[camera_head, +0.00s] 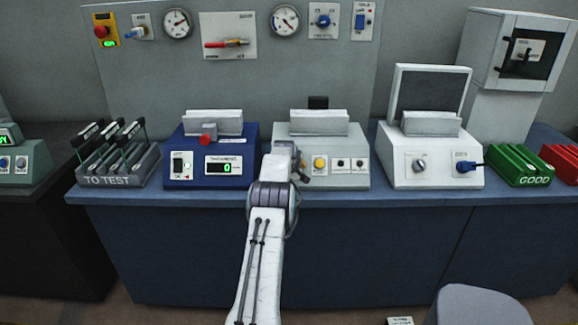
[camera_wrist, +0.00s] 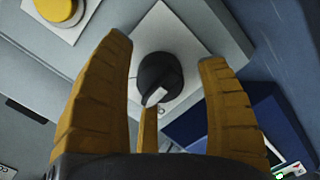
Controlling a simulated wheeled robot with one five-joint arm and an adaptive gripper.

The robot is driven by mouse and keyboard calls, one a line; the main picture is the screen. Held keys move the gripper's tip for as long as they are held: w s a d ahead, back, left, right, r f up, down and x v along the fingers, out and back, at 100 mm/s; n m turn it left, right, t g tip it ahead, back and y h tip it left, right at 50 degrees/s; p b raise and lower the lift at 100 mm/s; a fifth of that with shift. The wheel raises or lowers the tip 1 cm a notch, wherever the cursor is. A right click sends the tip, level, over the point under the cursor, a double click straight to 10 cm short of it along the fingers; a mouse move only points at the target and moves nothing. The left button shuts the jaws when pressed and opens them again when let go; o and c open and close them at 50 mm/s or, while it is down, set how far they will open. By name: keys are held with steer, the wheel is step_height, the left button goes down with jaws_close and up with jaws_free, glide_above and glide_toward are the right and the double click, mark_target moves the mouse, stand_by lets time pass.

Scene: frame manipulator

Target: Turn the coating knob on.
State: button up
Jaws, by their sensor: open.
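In the wrist view, a black round knob (camera_wrist: 160,78) with a pale pointer sits on a white plate (camera_wrist: 178,38). My gripper (camera_wrist: 170,70) is open, with yellow fingers on the left and right of the knob and a gap on both sides. Another narrow yellow finger part shows just below the knob. I cannot read a label on this knob. In the head view, my gripper (camera_head: 301,170) is at the left front of the grey-green machine (camera_head: 340,145), and my arm hides the knob there. A yellow button (camera_head: 320,164) sits right of the gripper; it also shows in the wrist view (camera_wrist: 60,8).
A blue machine (camera_head: 190,155) with a red button stands close on the left. The TO TEST rack (camera_head: 110,180) and green GOOD rack (camera_head: 522,168) stand farther out. The bench front edge is clear.

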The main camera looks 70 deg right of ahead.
steer(key=shift+a+r, duration=0.1)
steer(key=shift+r, duration=0.1)
steer(key=v, duration=1.1)
steer(key=shift+a+r, duration=0.2)
steer(key=shift+a, duration=0.05)
steer(key=shift+s, duration=0.1)
